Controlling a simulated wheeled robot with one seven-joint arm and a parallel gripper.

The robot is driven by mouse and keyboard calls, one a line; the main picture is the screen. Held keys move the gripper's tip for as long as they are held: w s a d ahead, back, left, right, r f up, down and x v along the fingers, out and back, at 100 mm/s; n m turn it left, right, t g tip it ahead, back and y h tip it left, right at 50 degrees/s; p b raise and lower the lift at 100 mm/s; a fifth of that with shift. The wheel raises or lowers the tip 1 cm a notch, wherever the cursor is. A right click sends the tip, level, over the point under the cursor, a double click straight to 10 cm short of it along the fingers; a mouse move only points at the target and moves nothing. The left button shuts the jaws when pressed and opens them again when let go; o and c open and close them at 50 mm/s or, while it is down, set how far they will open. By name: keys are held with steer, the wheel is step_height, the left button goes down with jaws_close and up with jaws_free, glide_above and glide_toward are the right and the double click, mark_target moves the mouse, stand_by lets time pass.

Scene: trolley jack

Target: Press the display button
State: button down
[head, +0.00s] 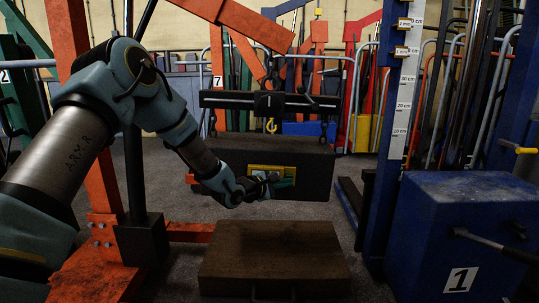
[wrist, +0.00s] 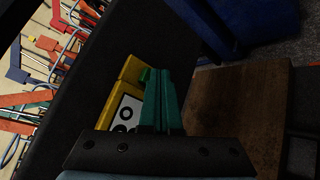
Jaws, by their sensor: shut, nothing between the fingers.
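A yellow-framed display unit (head: 258,168) sits on the front face of a black hanging block (head: 312,160). In the wrist view the yellow frame (wrist: 131,72) shows beside my fingers, with a white panel (wrist: 124,114) carrying round black marks. I cannot tell which mark is the button, and part of the panel is hidden by my gripper. My gripper (head: 288,183) has green fingers, shut and empty, in front of the lower right part of the display. In the wrist view the fingertips (wrist: 160,74) overlap the yellow frame's right side; I cannot tell if they touch it.
The block hangs below a black beam (head: 270,102) on an orange crane (head: 68,40). A brown box (head: 272,256) stands on the floor below. A blue block (head: 470,225) and blue post with a scale (head: 404,90) stand to the right. Racks line the back.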

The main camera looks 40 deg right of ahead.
steer(key=shift+s+a+p, duration=0.25)
steer(key=shift+s+a, duration=0.7)
steer(key=shift+s, duration=0.2)
steer(key=shift+s+a+p, duration=0.25)
steer(key=shift+s+a, duration=0.7)
steer(key=shift+s, duration=0.2)
steer(key=w+a+m+t+y, duration=0.1)
steer(key=w+a+m+y, duration=0.2)
steer(key=a, duration=0.7)
steer(key=w+a+t+y, duration=0.2)
steer(key=w+a+y, duration=0.3)
steer(key=a, duration=0.5)
steer(key=w+a+m+t+y, duration=0.15)
steer(key=w+a, duration=0.35)
steer(key=a, duration=0.6)
steer(key=s+a+r+m+g+y, duration=0.1)
steer(key=s+a+g+y, duration=0.1)
steer(key=s+a, duration=0.45)
steer(key=s+a+r+m+g+y, duration=0.1)
steer(key=s+a+m+y, duration=0.15)
steer(key=a, duration=0.75)
steer(key=s+a+r+m+g+y, duration=0.1)
steer(key=s+a+r+g, duration=0.1)
steer(key=s+a, duration=0.5)
step_height(320, 180, up, 23)
steer(key=w+a+p, duration=0.1)
steer(key=w+p, duration=0.1)
steer(key=p, duration=2.2)
steer(key=shift+a+r, duration=0.2)
steer(key=shift+a, duration=0.15)
